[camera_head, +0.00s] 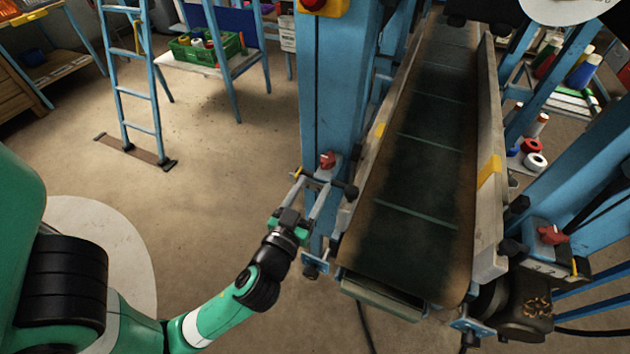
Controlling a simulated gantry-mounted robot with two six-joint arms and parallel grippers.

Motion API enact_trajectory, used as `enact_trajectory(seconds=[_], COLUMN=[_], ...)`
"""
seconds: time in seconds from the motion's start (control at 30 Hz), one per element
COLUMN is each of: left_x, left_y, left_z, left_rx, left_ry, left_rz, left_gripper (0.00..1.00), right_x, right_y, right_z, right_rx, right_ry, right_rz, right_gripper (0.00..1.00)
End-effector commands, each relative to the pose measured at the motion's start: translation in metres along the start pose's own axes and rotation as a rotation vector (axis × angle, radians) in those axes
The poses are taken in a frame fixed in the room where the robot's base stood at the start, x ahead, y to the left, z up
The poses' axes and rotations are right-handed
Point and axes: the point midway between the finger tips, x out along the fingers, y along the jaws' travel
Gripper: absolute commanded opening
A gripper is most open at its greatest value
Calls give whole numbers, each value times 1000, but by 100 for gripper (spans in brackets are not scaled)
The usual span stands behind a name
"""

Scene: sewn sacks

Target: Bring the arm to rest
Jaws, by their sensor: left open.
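My left arm comes in from the lower left, green with black joints. My left gripper (325,190) is open, with its two fingers apart and nothing seen between them. It is beside the left edge of the conveyor belt (415,190), in front of the foot of the blue column (338,95). Whether the fingers touch the column or the conveyor frame I cannot tell. The belt is dark with pale cross strips and looks empty. My right gripper does not show. No sack is in view.
A blue ladder (136,75) stands at the upper left. A table with a green crate (206,48) is behind it. A red knob (327,159) sits on the column near the gripper. A motor (515,308) is at the conveyor's lower right.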

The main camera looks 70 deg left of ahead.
Motion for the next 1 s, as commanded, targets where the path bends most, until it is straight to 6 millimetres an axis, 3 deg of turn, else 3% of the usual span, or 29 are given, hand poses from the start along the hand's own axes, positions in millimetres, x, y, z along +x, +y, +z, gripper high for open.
enact_trajectory(seconds=[0.43,0.57,0.67,0.83,1.0], left_x=[0,5,17,31,16], left_y=[0,10,28,81,127], left_z=[-1,-31,-90,-230,-369], left_rx=[1,-28,-105,-366,-545], left_ry=[-1,30,112,260,391], left_rz=[0,11,28,157,366], left_gripper=[57,57,57,57,57], right_x=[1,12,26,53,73], right_y=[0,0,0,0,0], right_z=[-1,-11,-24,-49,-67], right_rx=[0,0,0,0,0], right_ry=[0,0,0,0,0], right_rz=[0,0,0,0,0], right_gripper=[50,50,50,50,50])
